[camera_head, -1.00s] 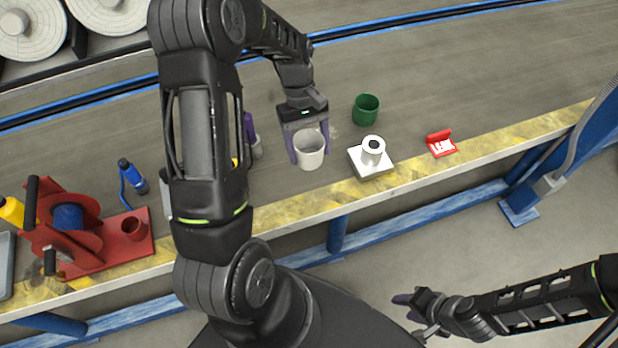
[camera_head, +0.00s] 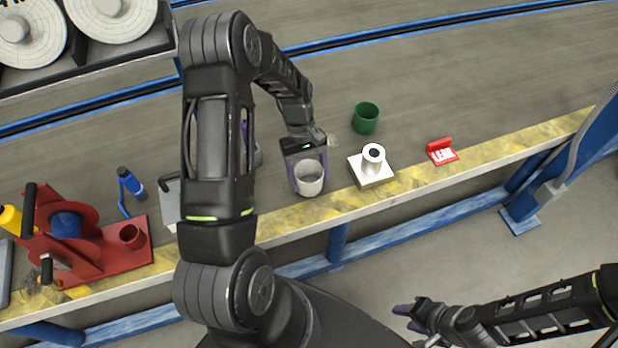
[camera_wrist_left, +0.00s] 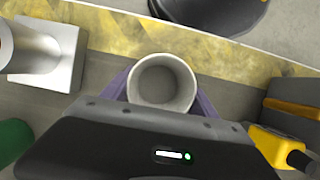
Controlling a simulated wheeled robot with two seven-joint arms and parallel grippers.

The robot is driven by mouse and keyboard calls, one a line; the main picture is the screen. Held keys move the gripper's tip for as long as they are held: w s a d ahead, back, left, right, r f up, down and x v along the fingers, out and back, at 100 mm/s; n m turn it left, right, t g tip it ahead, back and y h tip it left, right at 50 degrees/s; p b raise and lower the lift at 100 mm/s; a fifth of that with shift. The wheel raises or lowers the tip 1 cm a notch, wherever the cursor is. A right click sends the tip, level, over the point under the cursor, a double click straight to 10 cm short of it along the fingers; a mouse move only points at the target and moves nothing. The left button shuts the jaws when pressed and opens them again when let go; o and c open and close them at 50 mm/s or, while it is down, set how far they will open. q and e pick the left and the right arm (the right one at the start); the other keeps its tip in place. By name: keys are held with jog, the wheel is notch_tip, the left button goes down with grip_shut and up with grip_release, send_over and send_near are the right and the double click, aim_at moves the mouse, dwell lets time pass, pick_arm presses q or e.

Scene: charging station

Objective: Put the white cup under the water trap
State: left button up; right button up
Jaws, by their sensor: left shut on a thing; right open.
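The white cup (camera_head: 309,181) is upright between the purple fingers of my left gripper (camera_head: 308,172), which is shut on it near the yellow front edge of the table. In the left wrist view the cup (camera_wrist_left: 162,88) shows from above, open and empty, with a finger on either side. I cannot pick out the water trap with certainty; my left arm hides part of the table to the left of the cup. In the left wrist view a yellow and black part (camera_wrist_left: 272,146) shows at lower right. My right gripper (camera_head: 412,318) is open and empty, away from the table.
A white cylinder on a square base (camera_head: 371,168) stands right of the cup, a green cup (camera_head: 366,117) behind it. A red LEAK sign (camera_head: 441,151) lies further right. A red reel stand (camera_head: 120,251) and blue bottle (camera_head: 131,184) are at left. The back of the table is clear.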

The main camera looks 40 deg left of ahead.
pick_arm(q)
jog(key=shift+f, duration=0.3)
jog(key=shift+f, duration=0.2)
jog(key=o, duration=1.4)
jog(key=shift+r, duration=0.15)
jog(key=v, duration=1.2)
jog(key=shift+r, duration=0.1)
jog(key=shift+d, duration=0.1)
